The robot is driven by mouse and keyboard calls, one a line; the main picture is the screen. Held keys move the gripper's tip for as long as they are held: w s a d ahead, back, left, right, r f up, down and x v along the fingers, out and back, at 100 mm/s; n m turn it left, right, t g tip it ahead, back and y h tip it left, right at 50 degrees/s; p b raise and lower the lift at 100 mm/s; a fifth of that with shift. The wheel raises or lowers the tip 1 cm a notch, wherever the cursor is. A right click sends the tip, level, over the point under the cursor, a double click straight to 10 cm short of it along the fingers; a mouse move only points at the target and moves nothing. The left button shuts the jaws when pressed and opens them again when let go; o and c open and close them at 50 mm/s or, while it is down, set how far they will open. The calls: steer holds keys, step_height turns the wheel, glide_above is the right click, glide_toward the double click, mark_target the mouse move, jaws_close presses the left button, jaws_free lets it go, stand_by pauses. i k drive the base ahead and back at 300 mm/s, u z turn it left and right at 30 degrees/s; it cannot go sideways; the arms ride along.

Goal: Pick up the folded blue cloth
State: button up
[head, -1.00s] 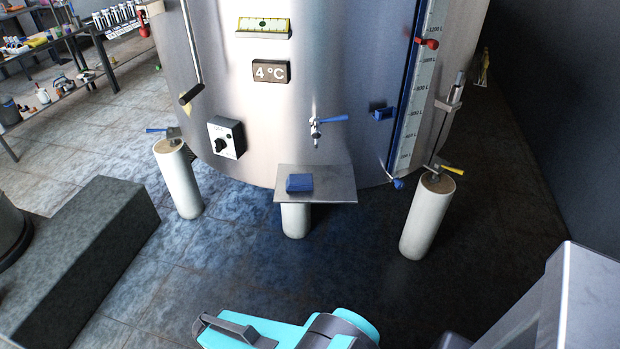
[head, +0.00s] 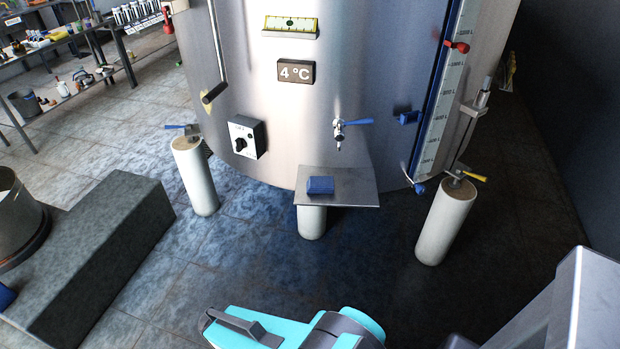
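The folded blue cloth (head: 320,186) lies on a flat grey metal shelf (head: 350,196) at the front of the steel tank, left of the shelf's middle. It sits below and a little left of a small tap with a blue lever (head: 345,128). My gripper (head: 236,322) shows at the bottom of the head view, on the end of my turquoise arm. It points left and is well apart from the cloth. Its fingers look close together, but I cannot tell whether they are open or shut.
The tank (head: 300,110) stands on white legs (head: 445,222). A dark wall (head: 570,120) is on the right. The floor before the shelf is clear.

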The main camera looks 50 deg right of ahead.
mark_target(315, 184)
steer(key=i, duration=0.85)
steer(key=z, duration=0.05)
